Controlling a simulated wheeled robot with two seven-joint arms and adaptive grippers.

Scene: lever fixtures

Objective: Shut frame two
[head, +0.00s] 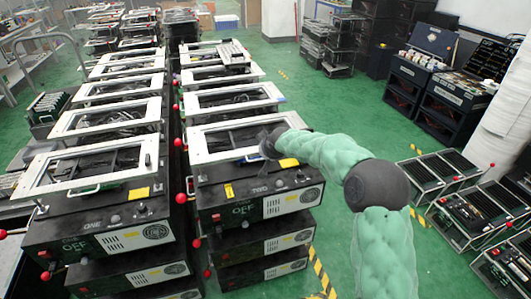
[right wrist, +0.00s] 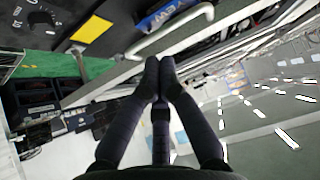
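Machine TWO (head: 262,205) is a black box marked OFF and TWO, in the right-hand row. Its white rectangular frame (head: 205,152) sits above the box top; a gap shows below its front edge, so it appears raised. My right gripper (right wrist: 159,62) is at that frame's front right part, its arm coming in from the right in the head view. Its two dark fingers are together in the right wrist view, with the tips close to a pale bar handle (right wrist: 178,34). I see nothing clearly between them and cannot tell if they touch the handle. My left gripper is not in view.
Machine ONE (head: 100,238) with its white frame (head: 90,165) stands close on the left, with red-ball levers (head: 181,198) in the narrow gap. More framed machines line up behind. Green floor (head: 330,110) is open on the right, before black racks (head: 450,182).

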